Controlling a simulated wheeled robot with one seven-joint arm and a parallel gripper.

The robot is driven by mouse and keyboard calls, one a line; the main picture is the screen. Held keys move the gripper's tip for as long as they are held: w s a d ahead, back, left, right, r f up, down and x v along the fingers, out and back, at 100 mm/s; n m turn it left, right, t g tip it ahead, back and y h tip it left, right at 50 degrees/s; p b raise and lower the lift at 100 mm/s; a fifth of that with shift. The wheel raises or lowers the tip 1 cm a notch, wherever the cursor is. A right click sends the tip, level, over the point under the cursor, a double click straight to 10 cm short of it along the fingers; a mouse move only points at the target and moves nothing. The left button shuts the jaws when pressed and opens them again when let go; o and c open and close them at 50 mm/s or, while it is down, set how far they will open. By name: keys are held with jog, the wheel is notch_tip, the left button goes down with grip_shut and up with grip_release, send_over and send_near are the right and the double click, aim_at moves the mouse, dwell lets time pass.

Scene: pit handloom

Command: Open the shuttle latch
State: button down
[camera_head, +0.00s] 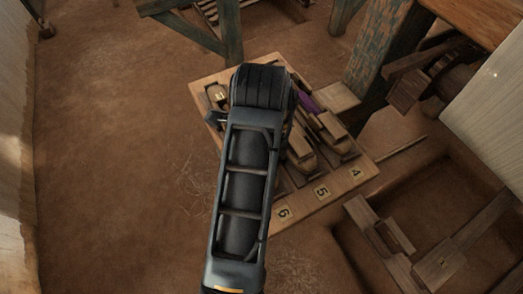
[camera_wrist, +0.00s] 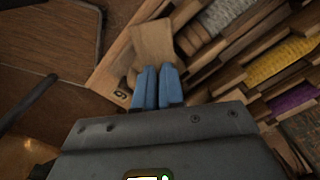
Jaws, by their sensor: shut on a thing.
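A wooden board (camera_head: 205,84) with numbered slots lies on the earthen floor in the head view, holding several wooden shuttles (camera_head: 334,130). In the wrist view, my gripper (camera_wrist: 158,72) has its blue fingers close together beside the slot marked 6 (camera_wrist: 120,94). They are shut on a small wooden latch piece at the end of a shuttle, with a pale wooden block (camera_wrist: 153,42) just beyond the tips. The held part is mostly hidden between the fingers. My arm covers the gripper and part of the board in the head view.
Yarn-filled shuttles, one with yellow yarn (camera_wrist: 282,62) and one with purple yarn (camera_wrist: 292,99), lie close to the right of my fingers. Loom posts (camera_head: 384,50) stand behind the board. A pit (camera_head: 385,225) opens at the right front. Bare floor (camera_head: 110,150) is free at left.

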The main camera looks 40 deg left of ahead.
jog(key=n+p, duration=0.4)
jog(key=shift+d+r+p, duration=0.1)
jog(key=shift+r+p, duration=0.15)
jog(key=shift+p, duration=0.1)
jog(key=shift+f+n+p, duration=0.15)
jog(key=shift+n+p, duration=1.15)
jog(key=shift+n, duration=0.3)
jog(key=shift+f, duration=0.1)
jog(key=c, duration=1.2)
grip_release()
jog(key=shift+c, duration=0.2)
